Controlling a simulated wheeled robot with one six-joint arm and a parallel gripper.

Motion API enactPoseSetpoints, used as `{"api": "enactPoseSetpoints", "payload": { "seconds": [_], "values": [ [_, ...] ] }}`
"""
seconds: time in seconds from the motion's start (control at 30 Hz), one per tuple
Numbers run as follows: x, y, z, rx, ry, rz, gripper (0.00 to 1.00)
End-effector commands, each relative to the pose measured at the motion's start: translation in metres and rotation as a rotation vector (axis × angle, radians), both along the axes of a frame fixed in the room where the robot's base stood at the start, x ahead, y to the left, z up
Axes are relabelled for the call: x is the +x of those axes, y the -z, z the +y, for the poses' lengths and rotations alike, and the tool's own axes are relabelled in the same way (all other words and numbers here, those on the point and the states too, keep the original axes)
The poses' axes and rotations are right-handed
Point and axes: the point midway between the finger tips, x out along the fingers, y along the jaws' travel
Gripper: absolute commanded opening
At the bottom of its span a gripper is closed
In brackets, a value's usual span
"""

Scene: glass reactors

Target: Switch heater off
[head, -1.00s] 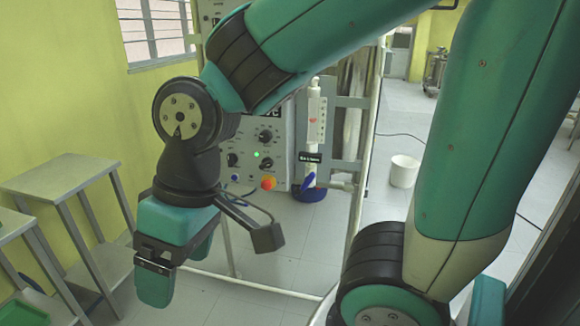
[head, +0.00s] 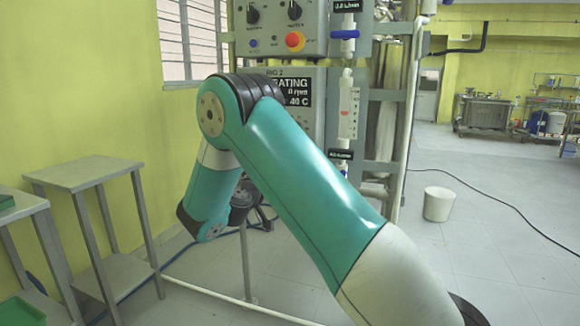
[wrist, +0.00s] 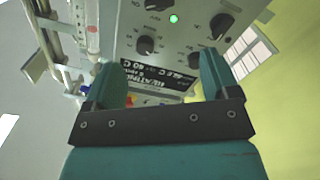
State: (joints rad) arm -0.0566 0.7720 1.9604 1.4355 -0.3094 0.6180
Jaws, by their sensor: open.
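The heater control panel (head: 318,75) hangs on the frame in the head view, with a black display (head: 299,93) reading "HEATING" and 40 C. My arm covers its lower part. In the wrist view the panel appears upside down, with its display (wrist: 155,80), a lit green lamp (wrist: 174,19) and several black knobs, including one near the middle (wrist: 145,45) and one at the right (wrist: 220,25). The knob labels are too small to read surely. My gripper (wrist: 161,80) is open and empty, its fingers toward the panel; contact is not visible. In the head view my arm hides it.
Another panel (head: 275,43) with knobs and a red-orange button (head: 295,40) sits above. A flowmeter tube (head: 347,112) and pipes stand right of the panel. Steel tables (head: 85,172) are at left. A white bucket (head: 437,204) stands on open floor at right.

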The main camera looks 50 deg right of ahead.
Motion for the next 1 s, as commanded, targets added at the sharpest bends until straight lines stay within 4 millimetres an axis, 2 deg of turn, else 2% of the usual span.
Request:
{"api": "enactPoseSetpoints", "payload": {
  "seconds": [0.4, 0.6, 0.8, 1.0],
  "values": [
    [0.034, -0.002, -0.088, 0.002, 0.005, 0.0, 0.81],
    [0.049, -0.002, -0.124, 0.002, 0.004, -0.001, 0.81],
    [0.058, -0.001, -0.143, 0.003, 0.003, 0.0, 0.81],
    [0.06, -0.001, -0.147, 0.002, 0.001, 0.002, 0.81]
  ]
}}
